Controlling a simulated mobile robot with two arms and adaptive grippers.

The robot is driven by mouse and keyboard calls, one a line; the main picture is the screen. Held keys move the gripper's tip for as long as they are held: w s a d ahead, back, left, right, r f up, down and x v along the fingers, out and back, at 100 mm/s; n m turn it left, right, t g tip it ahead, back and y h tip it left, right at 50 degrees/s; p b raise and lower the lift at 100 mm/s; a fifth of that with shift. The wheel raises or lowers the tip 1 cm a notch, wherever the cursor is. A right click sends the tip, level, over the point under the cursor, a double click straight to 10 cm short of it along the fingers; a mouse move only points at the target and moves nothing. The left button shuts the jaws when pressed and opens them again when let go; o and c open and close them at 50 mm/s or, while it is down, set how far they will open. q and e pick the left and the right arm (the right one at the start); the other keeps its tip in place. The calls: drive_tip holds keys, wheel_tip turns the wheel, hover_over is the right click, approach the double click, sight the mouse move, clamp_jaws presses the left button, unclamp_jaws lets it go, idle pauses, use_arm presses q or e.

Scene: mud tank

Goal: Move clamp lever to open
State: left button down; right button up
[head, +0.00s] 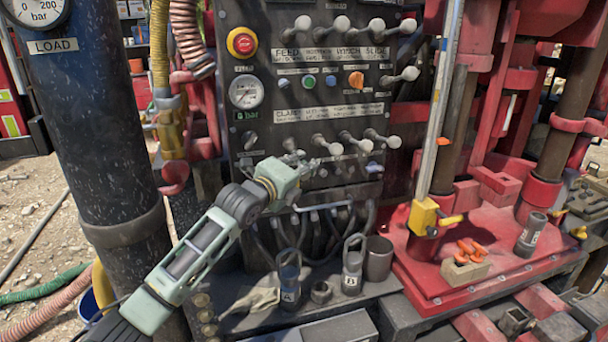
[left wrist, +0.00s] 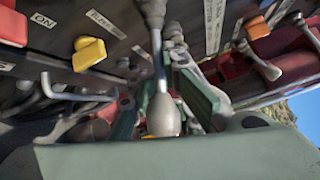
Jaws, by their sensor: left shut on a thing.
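The control panel (head: 300,90) stands upright in the middle of the head view, with a row of levers under the label starting with CLAMP (head: 330,113). My left gripper (head: 299,163) is at the left end of that lower row, shut on the clamp lever. In the left wrist view the clamp lever (left wrist: 162,116) shows as a pale knob on a metal shaft, between the green fingers of my left gripper (left wrist: 163,102). In the head view my gripper largely hides this lever. My right gripper is not in view.
Other lower-row levers (head: 364,145) stand close to the right of my gripper. Black hoses (head: 315,235) hang below the panel. A shelf below holds shackle-like tools (head: 352,265) and a grey cup (head: 378,258). A red emergency button (head: 242,42) and a gauge (head: 246,91) are upper left.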

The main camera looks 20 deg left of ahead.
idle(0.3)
use_arm(q)
drive_tip(key=c, duration=1.9)
unclamp_jaws()
drive_tip(key=shift+o, duration=0.2)
drive_tip(key=v, duration=1.2)
drive_tip(key=shift+f, duration=0.15)
